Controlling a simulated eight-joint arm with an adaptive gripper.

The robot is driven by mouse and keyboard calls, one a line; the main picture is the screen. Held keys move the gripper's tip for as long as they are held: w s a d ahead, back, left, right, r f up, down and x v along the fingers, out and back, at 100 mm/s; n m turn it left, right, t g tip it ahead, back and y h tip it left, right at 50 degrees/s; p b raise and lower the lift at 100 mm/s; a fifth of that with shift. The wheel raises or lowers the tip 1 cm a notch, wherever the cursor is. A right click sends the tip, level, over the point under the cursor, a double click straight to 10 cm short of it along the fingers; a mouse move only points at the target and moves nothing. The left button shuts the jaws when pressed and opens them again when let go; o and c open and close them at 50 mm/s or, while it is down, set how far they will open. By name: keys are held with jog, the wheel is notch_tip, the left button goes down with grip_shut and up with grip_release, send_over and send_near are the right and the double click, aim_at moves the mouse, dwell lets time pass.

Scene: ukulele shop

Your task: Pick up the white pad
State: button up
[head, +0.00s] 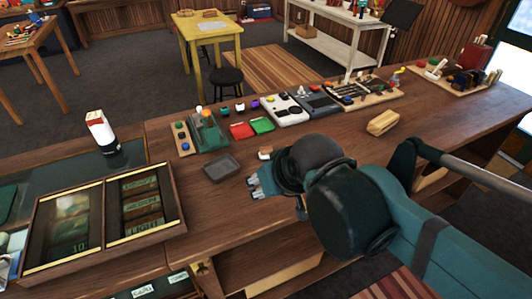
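A white pad-like device (282,110) with dark spots on its top lies flat on the long wooden counter, between a green box and a dark grey device. A small white and tan item (265,153) lies nearer, just behind my gripper; it is too small to tell what it is. My gripper (252,188) is over the near part of the counter, in front of and left of the white device and well apart from it. Its fingertips look apart, with nothing seen between them. My arm comes in from the right and hides part of the counter.
A dark grey tray (222,168) lies just left of my gripper. Red (241,130) and green (262,125) boxes lie behind. A wooden block (383,122) sits at right. A framed display case (104,218) and a white-black cylinder (101,130) are at left.

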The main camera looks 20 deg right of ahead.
jog(key=shift+r, duration=0.1)
dwell(0.3)
jog(key=w+r+m+p, duration=0.1)
jog(key=p, duration=0.1)
jog(key=m+g+p, duration=0.6)
jog(key=m+p, duration=1.1)
jog(key=p, duration=0.1)
send_near(264, 148)
jog(key=f, duration=0.1)
jog(key=shift+w+f+m+g+p, duration=0.3)
jog(key=shift+f+m+p, duration=0.2)
jog(key=shift+m, duration=0.1)
jog(key=shift+w+f+m+g+p, duration=0.15)
jog(key=shift+f+m+g+p, duration=0.2)
jog(key=shift+m+p, duration=0.2)
jog(key=shift+f, duration=0.15)
jog(key=shift+f, duration=1.15)
